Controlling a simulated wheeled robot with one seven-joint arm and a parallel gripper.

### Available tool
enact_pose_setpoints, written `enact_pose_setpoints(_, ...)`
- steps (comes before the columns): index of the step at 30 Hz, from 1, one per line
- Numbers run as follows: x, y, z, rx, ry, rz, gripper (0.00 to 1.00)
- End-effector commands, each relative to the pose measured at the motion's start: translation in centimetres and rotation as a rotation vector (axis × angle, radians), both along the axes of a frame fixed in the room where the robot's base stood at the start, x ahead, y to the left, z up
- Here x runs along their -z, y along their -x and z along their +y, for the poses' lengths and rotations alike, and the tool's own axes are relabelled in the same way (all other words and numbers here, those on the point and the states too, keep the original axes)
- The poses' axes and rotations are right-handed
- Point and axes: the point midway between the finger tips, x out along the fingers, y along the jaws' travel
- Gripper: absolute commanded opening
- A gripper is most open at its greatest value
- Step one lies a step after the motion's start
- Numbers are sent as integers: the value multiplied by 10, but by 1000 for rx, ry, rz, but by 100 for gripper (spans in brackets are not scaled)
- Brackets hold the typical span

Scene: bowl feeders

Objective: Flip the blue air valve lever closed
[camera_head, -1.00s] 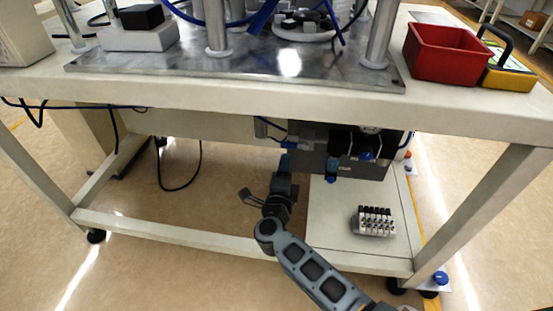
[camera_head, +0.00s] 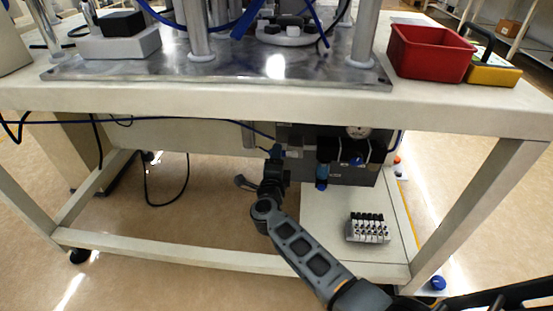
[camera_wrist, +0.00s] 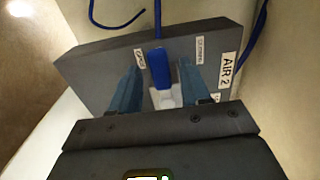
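The blue air valve lever (camera_wrist: 159,68) is near the middle of the wrist view, on a white valve body (camera_wrist: 165,98). It stands out from a grey plate (camera_wrist: 100,70) between a label that seems to read OPEN (camera_wrist: 140,58) and one that seems to read CLOSED (camera_wrist: 200,48). My gripper (camera_wrist: 159,76) is open, with one blue finger on each side of the lever and visible gaps between. In the head view my gripper (camera_head: 277,153) is under the table at the left end of the grey air unit (camera_head: 350,172); the lever cannot be made out there.
An AIR 2 label (camera_wrist: 228,69) is right of the lever, with blue hoses nearby. The tabletop (camera_head: 300,98) overhangs my gripper. A black and white valve block (camera_head: 367,228) sits on the lower shelf (camera_head: 325,222).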

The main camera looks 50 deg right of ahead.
Motion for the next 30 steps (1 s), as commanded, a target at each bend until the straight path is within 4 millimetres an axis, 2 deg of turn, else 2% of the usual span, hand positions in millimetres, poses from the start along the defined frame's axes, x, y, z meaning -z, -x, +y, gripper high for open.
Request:
enact_pose_setpoints(2,0,0,0,0,0,0,38)
enact_pose_setpoints(14,0,0,0,-1,0,0,0)
enact_pose_setpoints(30,0,0,1,-1,-9,-10,0)
